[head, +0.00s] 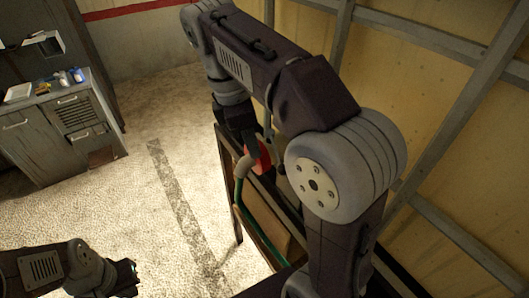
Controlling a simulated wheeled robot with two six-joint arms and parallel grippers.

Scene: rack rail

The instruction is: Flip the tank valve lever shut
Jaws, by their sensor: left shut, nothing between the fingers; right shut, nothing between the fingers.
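A red part (260,156), possibly the valve lever, shows beside a pale curved pipe fitting (243,166) with a green hose (250,224) below it. These sit at a dark metal rack (226,184). Its setting cannot be told, since my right arm hides much of it. My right gripper (243,150) is shut and empty, pointing down right by the red part; whether they touch is unclear. My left gripper (132,278) is shut and empty at the lower left, well away from the rack. The tank cannot be made out clearly.
A brown panel or box (265,222) sits within the rack. A yellowish wall with grey beams (455,110) stands close on the right. A grey cabinet (60,130) with small items stands at the far left. The floor (130,200) between is clear.

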